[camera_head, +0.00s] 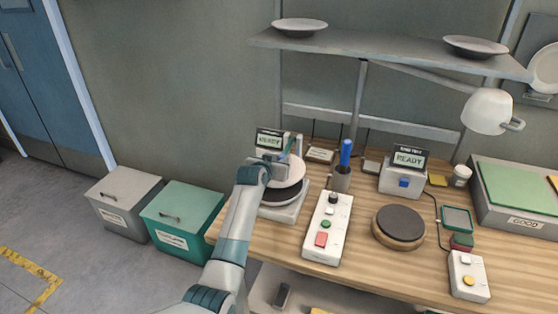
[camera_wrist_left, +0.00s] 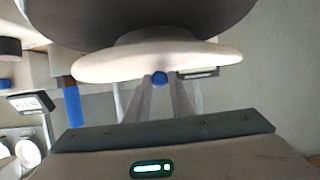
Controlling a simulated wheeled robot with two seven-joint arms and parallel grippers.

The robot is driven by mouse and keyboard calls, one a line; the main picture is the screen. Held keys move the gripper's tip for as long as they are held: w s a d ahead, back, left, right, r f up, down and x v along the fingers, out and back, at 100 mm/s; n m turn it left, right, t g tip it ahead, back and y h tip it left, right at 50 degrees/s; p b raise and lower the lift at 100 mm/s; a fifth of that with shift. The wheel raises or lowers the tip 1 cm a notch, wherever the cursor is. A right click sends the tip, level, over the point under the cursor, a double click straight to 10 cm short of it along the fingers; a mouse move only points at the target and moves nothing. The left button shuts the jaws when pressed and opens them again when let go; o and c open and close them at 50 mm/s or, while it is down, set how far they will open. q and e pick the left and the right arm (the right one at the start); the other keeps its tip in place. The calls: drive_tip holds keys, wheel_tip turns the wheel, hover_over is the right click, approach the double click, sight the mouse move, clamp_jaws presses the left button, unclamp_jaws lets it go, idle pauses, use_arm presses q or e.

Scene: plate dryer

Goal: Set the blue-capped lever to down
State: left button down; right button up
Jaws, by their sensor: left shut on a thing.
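The plate dryer (camera_head: 283,214) stands at the left end of the table, with a pale round upper disc (camera_head: 289,172) over a dark round plate. My left gripper (camera_head: 287,158) reaches to its upper part. In the left wrist view the fingers (camera_wrist_left: 160,85) are closed in around a small round blue cap (camera_wrist_left: 159,78), next to the pale disc's edge (camera_wrist_left: 120,68). The lever's shaft is hidden, and its angle cannot be told. The sign (camera_head: 270,141) behind the dryer reads READY. My right gripper is not in view.
A blue-handled tool (camera_head: 346,152) stands in a dark cup (camera_head: 340,180) right of the dryer. A white button box (camera_head: 327,229) lies in front of it. A shelf (camera_head: 390,52) with plates hangs above. A second READY unit (camera_head: 402,178) and a dark round pad (camera_head: 399,222) are farther right.

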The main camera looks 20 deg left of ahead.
use_arm(q)
drive_tip(key=shift+w+r, duration=0.1)
drive_tip(key=shift+r, duration=0.3)
drive_tip(key=c, duration=1.6)
unclamp_jaws()
drive_tip(key=shift+o, duration=0.2)
drive_tip(key=shift+f, duration=0.1)
drive_tip(key=shift+v, duration=0.8)
drive_tip(key=b+v, duration=0.3)
drive_tip(key=v, duration=1.3)
drive_tip(key=shift+b, duration=0.3)
drive_tip(key=shift+f, duration=0.1)
